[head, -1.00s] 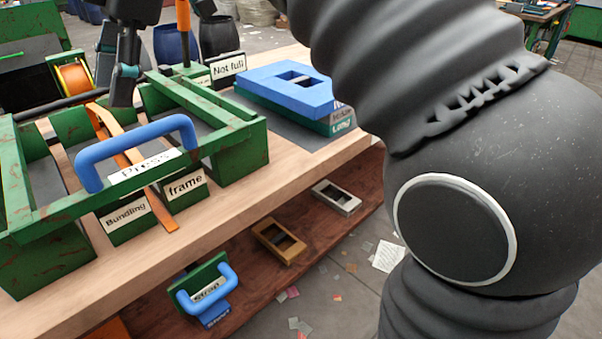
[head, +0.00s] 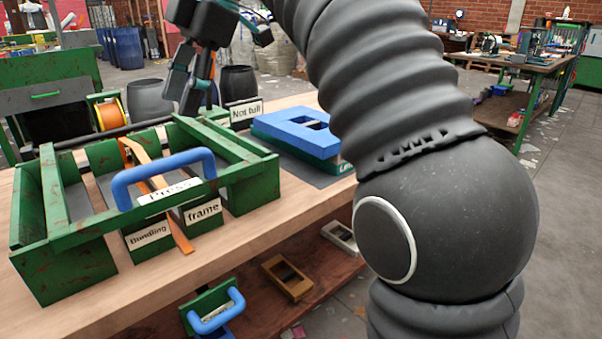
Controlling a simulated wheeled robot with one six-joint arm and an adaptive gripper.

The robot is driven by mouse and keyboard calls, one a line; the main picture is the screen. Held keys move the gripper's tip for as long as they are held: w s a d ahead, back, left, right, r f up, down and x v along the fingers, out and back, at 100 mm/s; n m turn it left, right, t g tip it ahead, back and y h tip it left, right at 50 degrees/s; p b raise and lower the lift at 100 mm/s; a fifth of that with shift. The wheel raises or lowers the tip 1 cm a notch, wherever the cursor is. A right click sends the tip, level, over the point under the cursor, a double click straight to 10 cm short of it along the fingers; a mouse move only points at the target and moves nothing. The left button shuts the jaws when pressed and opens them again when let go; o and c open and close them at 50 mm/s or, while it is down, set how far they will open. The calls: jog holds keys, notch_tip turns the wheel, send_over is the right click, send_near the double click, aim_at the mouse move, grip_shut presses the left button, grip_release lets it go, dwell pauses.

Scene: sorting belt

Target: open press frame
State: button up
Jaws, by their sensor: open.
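The green press frame (head: 62,238) stands on the wooden workbench at left in the head view. Its blue handle (head: 163,172) arches over the front bar, above a "Press" label. An orange strap (head: 178,232) runs through the frame and hangs over its front. My gripper (head: 190,98) is in the air above the back of the frame, apart from the handle. Its fingers point down and it holds nothing that I can see. My arm covers the right middle of the view.
A blue block (head: 290,128) lies on a dark mat right of the frame, by a "Not full" sign (head: 246,112). An orange spool (head: 108,114) stands behind the frame. A lower shelf holds a brown block (head: 287,277) and a blue-handled strap tool (head: 215,312). The bench front is clear.

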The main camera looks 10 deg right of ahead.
jog(key=s+d+f+m+t+h+p, duration=0.1)
jog(key=s+d+f+m+t, duration=0.3)
jog(key=d+f+m, duration=0.8)
jog(key=s+d+m+h, duration=0.1)
jog(key=s+d+m, duration=0.1)
jog(key=d+m, duration=0.1)
jog(key=shift+s+f+m, duration=0.15)
jog(key=shift+f+m, duration=0.1)
jog(key=shift+m, duration=0.45)
dwell(0.5)
